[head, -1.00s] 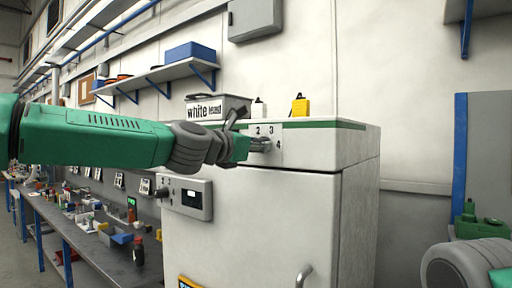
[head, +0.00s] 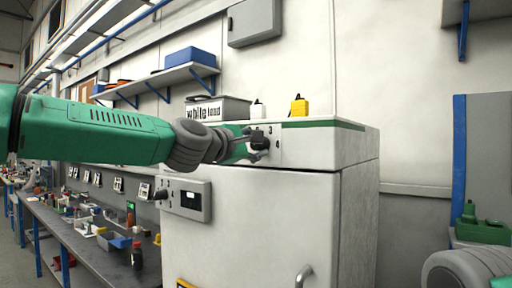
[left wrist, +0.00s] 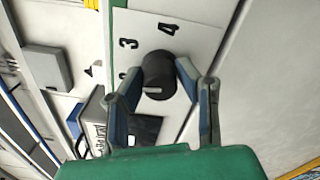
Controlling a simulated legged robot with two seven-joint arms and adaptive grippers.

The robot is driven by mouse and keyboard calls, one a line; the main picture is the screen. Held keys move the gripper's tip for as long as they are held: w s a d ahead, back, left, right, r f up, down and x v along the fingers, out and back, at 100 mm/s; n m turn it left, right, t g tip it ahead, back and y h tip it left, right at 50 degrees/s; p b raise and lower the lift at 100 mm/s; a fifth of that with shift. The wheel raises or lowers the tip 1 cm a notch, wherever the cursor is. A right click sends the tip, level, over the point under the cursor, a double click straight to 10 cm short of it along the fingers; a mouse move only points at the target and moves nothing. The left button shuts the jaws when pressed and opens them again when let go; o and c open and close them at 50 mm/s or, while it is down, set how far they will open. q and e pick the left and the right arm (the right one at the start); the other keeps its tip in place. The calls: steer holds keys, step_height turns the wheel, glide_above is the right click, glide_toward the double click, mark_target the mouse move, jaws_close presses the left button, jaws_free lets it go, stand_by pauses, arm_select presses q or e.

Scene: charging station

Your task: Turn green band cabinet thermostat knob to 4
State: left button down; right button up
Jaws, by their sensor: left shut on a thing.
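The cabinet with the green band (head: 330,124) stands in the middle of the head view. Its black thermostat knob (head: 261,142) sits on a pale plate near the top left of the front, with 3 and 4 showing beside it. In the left wrist view the knob (left wrist: 158,72) has a short white mark on it; I cannot tell which number the mark points to. The numbers 3 and 4 (left wrist: 168,28) show beyond the knob. My left gripper (head: 253,142) is shut on the knob, with one finger on each side.
A cabinet handle (head: 303,275) is lower down. A cluttered bench (head: 90,240) runs along the left.

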arm_select(q)
steer(key=m, duration=0.5)
steer(key=shift+w+a+m+b, duration=0.1)
steer(key=shift+a+m+b, duration=0.05)
steer(key=shift+m+b, duration=0.2)
steer(key=m, duration=0.4)
steer(key=shift+b, duration=0.3)
steer(key=m, duration=0.5)
steer(key=shift+r, duration=0.1)
steer(key=m, duration=0.4)
steer(key=shift+m, duration=0.35)
